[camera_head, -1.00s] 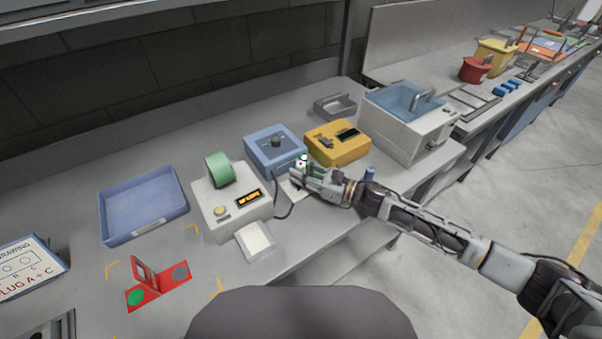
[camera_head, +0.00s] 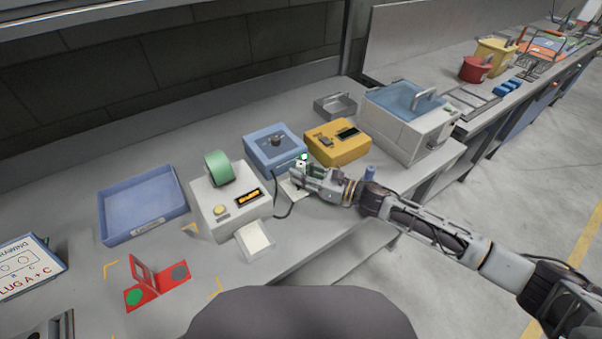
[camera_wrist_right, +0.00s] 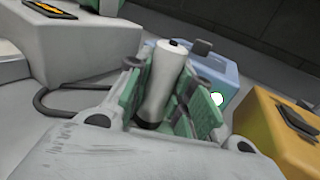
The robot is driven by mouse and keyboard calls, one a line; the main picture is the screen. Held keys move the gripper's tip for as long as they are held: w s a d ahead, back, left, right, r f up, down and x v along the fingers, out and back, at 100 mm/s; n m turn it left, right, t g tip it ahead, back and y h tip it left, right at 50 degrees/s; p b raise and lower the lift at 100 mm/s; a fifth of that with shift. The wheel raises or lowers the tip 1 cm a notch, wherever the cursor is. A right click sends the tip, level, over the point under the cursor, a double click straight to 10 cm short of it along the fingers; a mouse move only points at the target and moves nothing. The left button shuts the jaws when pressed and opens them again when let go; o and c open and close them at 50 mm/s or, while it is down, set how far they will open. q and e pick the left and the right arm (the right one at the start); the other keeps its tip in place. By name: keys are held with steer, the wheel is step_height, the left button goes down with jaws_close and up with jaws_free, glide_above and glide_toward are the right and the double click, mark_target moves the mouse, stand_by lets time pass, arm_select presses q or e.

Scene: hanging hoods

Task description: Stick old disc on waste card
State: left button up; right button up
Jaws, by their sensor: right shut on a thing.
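My right gripper (camera_head: 299,174) is low over the bench, in front of the blue box. In the right wrist view its green-padded fingers (camera_wrist_right: 166,95) are shut on a pale grey, waisted handle tool (camera_wrist_right: 160,85) with a dark tip. A white card (camera_head: 290,191) lies partly hidden under the gripper; I cannot tell if it is the waste card. A small round white spot edged in green (camera_wrist_right: 217,100) shows beside the right finger; I cannot tell if it is the old disc. A red folding holder (camera_head: 159,285) has a green disc and a grey disc. My left gripper is out of view.
The blue box (camera_head: 272,149) and yellow device (camera_head: 338,141) stand just behind the gripper. A white dispenser (camera_head: 228,207) with a green roll stands to its left. A blue tray (camera_head: 141,205) is farther left. A black cable loops near the gripper.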

mark_target(301, 164)
stand_by(0.3)
steer(key=shift+r+p, duration=2.35)
steer(key=shift+r, duration=1.15)
